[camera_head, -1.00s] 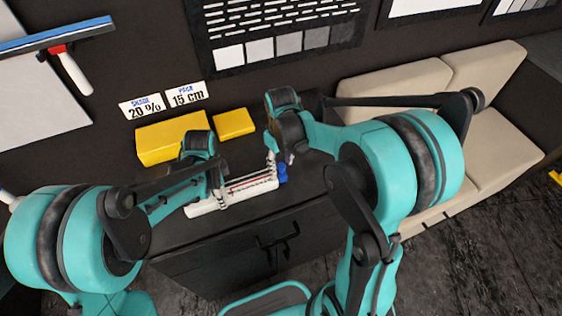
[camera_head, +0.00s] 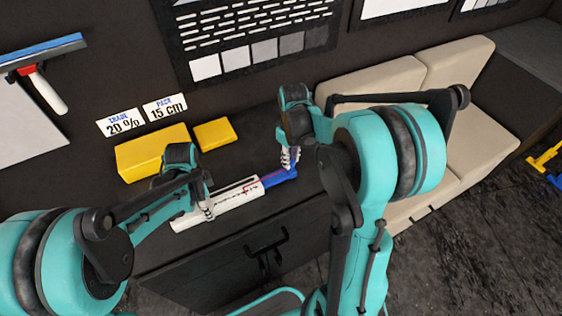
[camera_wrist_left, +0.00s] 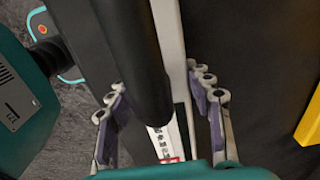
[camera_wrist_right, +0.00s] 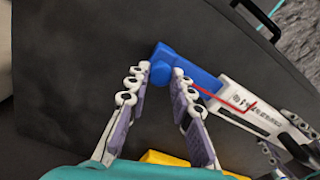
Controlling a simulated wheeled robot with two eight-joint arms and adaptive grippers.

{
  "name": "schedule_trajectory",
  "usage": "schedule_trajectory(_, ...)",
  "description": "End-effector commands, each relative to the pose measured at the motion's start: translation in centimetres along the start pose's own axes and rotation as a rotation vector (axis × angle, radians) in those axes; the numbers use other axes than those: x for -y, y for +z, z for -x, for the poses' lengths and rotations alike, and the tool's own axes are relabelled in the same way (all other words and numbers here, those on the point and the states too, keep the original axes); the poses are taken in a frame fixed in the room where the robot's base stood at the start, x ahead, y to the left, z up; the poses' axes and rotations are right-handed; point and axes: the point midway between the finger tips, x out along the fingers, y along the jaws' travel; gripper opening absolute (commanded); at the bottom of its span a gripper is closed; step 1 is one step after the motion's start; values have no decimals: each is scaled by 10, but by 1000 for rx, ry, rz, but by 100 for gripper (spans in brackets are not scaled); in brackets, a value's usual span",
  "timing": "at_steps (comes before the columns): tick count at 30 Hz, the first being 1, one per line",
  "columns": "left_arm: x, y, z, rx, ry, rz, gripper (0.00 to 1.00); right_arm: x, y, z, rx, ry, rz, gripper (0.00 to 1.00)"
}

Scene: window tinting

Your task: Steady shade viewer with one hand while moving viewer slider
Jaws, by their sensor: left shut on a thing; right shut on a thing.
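The shade viewer (camera_head: 236,194) is a long white bar with printed marks and a red line, lying on the dark cabinet top. Its blue slider (camera_head: 277,179) sticks out at the bar's right end, and shows in the right wrist view (camera_wrist_right: 185,66). My left gripper (camera_head: 208,210) is shut on the white bar near its left part.
A squeegee (camera_head: 42,88) is at the back left. Beige seats (camera_head: 450,120) stand right. The cabinet top right of the slider is clear.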

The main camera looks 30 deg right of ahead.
Motion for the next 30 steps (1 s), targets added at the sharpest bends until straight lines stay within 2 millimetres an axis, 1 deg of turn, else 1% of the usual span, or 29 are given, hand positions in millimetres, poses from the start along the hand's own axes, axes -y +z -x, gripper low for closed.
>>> schedule_trajectory(6,0,2,0,5,1,1,0,0,0,0,1,2,0,0)
schedule_trajectory(7,0,2,0,5,1,1,0,0,0,0,1,2,0,27)
schedule_trajectory(9,0,2,0,5,1,1,0,0,0,0,1,2,0,44)
schedule_trajectory(17,0,2,0,4,0,1,0,0,0,0,0,1,0,44)
schedule_trajectory(20,0,1,0,4,0,1,0,0,0,4,0,1,0,44)
schedule_trajectory(23,0,1,0,4,0,1,0,0,0,16,0,0,0,44)
schedule_trajectory(26,0,1,0,3,0,1,0,1,0,35,0,1,0,44)
schedule_trajectory(30,0,1,0,3,0,1,0,0,0,67,0,1,0,44)
